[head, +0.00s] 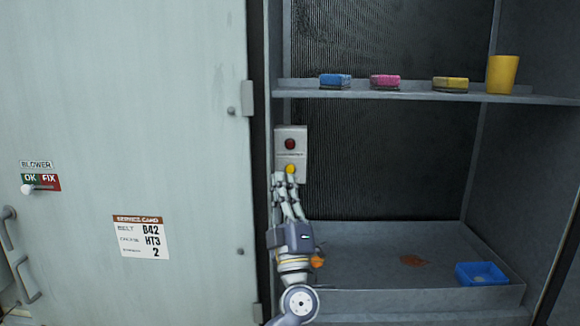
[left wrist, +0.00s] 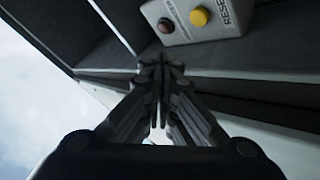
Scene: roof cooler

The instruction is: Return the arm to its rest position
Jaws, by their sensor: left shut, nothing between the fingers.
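My left gripper (head: 284,178) is in front of the open cabinet, its fingers pointing up at the lower part of a grey control box (head: 291,155). The box has a dark red lamp or button (head: 290,144) above and a yellow button (head: 291,169) below. In the head view the fingertips overlap the box just under the yellow button. In the left wrist view the fingers (left wrist: 160,65) are closed together and empty, and the yellow button (left wrist: 200,17) shows beyond them, apart from the tips. Lettering reading RESE shows beside it. My right gripper is not in view.
A shelf (head: 420,96) holds blue, pink and yellow sponges and a yellow cup (head: 502,74). Below, a tray (head: 400,297) has a rusty stain and a blue dish (head: 481,273). A pale door (head: 130,90) with a service card (head: 141,237) and a switch (head: 28,189) stands left.

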